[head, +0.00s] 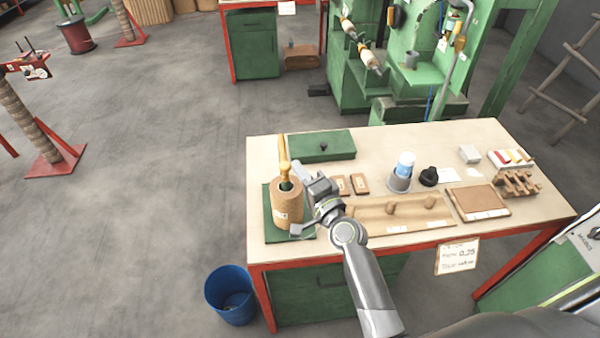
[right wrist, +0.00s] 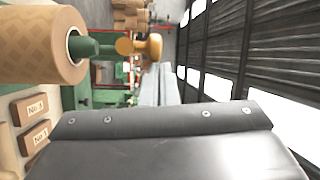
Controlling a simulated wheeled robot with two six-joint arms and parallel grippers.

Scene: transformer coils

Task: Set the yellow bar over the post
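The yellow bar (head: 284,152) is at the top of the brown coil (head: 287,207), which stands upright on a green plate (head: 271,229) at the table's left. In the right wrist view, turned sideways, the green post (right wrist: 95,47) sticks out of the coil (right wrist: 40,45). The yellow piece (right wrist: 152,47) shows at the post's outer end; whether it is fully seated I cannot tell. My right gripper (head: 301,199) is just right of the coil, its fingers spread and apparently empty. My left gripper is not in view.
A green box (head: 320,146) lies behind the coil. Small brown labelled blocks (head: 360,184), a wooden rack (head: 400,222) and a cup with a blue-white bottle (head: 400,181) are to the right. A blue bin (head: 229,287) stands on the floor by the table's left front corner.

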